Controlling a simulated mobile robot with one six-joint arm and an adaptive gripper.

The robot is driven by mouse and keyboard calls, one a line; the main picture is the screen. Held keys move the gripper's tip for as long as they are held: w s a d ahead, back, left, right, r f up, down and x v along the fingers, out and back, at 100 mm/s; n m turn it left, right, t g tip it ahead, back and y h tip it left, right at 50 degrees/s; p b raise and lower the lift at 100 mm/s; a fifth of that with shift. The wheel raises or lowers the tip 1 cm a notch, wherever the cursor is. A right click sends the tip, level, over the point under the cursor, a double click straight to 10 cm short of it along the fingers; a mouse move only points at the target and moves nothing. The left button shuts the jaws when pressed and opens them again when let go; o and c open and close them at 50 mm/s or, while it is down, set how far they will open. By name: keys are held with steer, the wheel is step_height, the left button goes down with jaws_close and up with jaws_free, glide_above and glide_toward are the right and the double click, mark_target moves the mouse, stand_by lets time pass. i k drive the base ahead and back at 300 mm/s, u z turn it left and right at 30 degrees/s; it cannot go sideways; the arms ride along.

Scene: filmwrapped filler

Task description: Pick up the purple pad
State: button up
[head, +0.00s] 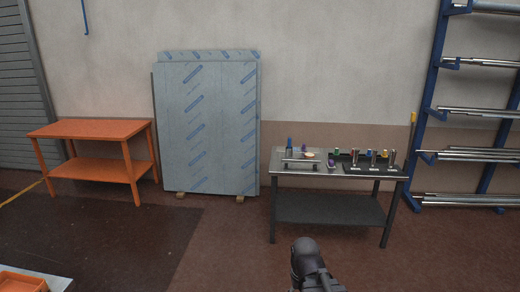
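Two small purple things show on the metal-topped table in the head view. One purple thing (331,161) is near the middle of the tabletop, left of the dark tray. Another small purple thing (304,148) is farther back and to the left. They are too small to tell which is the pad. A dark part of my own arm rises at the bottom centre, in front of the table and well apart from it. My gripper's fingers do not show.
The metal-topped table (290,178) also carries a dark tray (350,168) with several upright metal pieces, and a blue item (290,143). An orange table (90,129) and wrapped sheets (207,125) stand left. A blue rack (433,100) stands right. Floor in front is clear.

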mark_target(330, 165)
steer(key=z, duration=0.05)
steer(key=i, duration=2.3)
steer(key=z, duration=0.6)
steer(key=i, duration=1.15)
steer(key=z, duration=0.3)
